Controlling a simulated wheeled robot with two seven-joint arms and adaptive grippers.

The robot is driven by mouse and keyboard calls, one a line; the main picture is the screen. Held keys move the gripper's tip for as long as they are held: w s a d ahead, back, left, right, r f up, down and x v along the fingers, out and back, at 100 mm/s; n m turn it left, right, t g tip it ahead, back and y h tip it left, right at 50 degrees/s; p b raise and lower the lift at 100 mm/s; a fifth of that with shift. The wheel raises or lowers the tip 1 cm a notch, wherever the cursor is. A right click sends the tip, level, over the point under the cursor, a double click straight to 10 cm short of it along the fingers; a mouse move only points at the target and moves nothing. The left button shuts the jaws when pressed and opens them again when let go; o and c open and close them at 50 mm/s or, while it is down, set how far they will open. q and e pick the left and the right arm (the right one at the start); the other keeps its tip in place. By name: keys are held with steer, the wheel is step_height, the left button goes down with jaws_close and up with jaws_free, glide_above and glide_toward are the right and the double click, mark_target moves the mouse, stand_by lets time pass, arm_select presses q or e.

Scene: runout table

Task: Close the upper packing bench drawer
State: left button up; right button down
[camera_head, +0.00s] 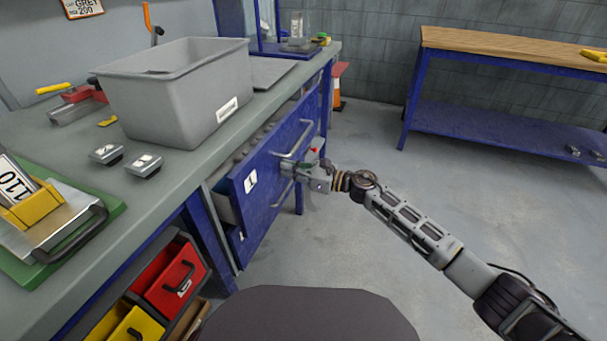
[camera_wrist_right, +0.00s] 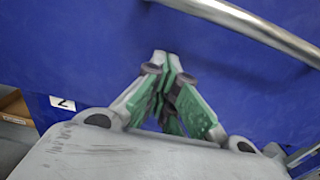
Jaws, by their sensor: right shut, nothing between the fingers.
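The upper drawer (camera_head: 262,176) of the packing bench is blue, with a white label and a bar handle (camera_head: 293,139). It stands out from the bench, and its open inside shows behind the front. A lower drawer front with its own handle shows beneath it. My right gripper (camera_head: 312,168) is at the upper drawer's front, just below its handle. In the right wrist view the gripper (camera_wrist_right: 165,62) is shut and empty, with its fingertips close against the blue front; contact is uncertain. The bar handle (camera_wrist_right: 250,25) passes above the fingers. My left gripper is out of view.
The grey bench top (camera_head: 195,165) carries a grey bin (camera_head: 170,100), two small dark-and-silver parts and a green tray at the left. Red and yellow bins (camera_head: 168,278) sit below. A wooden-topped blue table (camera_head: 510,50) stands at the back right. The floor between is clear.

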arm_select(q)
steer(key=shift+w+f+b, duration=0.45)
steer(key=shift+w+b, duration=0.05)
arm_select(e)
steer(key=x, duration=0.6)
steer(key=shift+r, duration=0.1)
steer(key=shift+r, duration=0.1)
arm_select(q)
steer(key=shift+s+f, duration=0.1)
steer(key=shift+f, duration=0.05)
arm_select(e)
steer(key=shift+d, duration=0.1)
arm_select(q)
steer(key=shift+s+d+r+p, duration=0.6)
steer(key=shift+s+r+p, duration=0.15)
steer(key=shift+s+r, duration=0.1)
arm_select(e)
steer(key=v, duration=1.4)
steer(key=shift+f, duration=0.2)
